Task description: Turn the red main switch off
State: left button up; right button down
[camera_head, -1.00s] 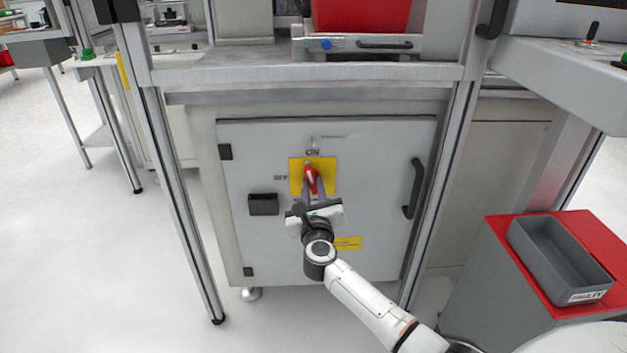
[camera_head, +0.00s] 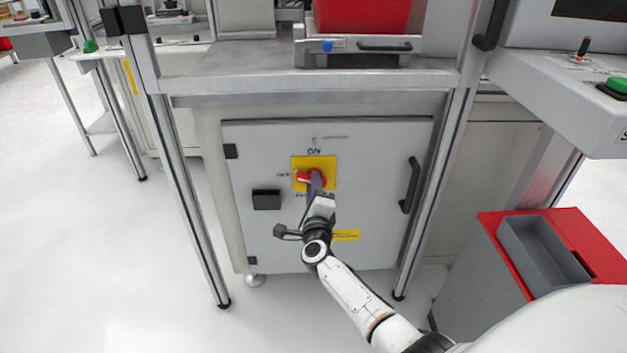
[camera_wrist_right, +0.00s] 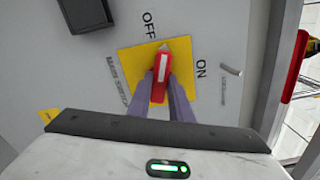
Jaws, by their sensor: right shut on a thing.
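The red main switch (camera_head: 305,177) sits on a yellow plate (camera_head: 327,163) on the grey cabinet door. Its handle lies roughly sideways, with its tip toward the left, the side of the OFF label. In the right wrist view the red handle (camera_wrist_right: 160,75) points up close to the OFF lettering, with ON off to the right. My right gripper (camera_head: 316,183) is shut on the handle, with one finger on each side in the wrist view. The gripper is rolled sideways and hides part of the switch in the head view. My left gripper is not in view.
The door has a black handle (camera_head: 411,185) at right and a small black box (camera_head: 266,199) left of the switch. Metal frame posts stand on both sides, with a shelf (camera_head: 310,80) above. A grey bin (camera_head: 540,255) on a red top stands at right.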

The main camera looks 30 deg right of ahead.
pick_arm(q)
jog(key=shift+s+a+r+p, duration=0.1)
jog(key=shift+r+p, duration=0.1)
jog(key=shift+p, duration=0.45)
pick_arm(e)
jog(key=n, duration=0.3)
jog(key=shift+n, duration=0.4)
jog(key=shift+f, duration=0.1)
jog(key=c, duration=1.6)
grip_release()
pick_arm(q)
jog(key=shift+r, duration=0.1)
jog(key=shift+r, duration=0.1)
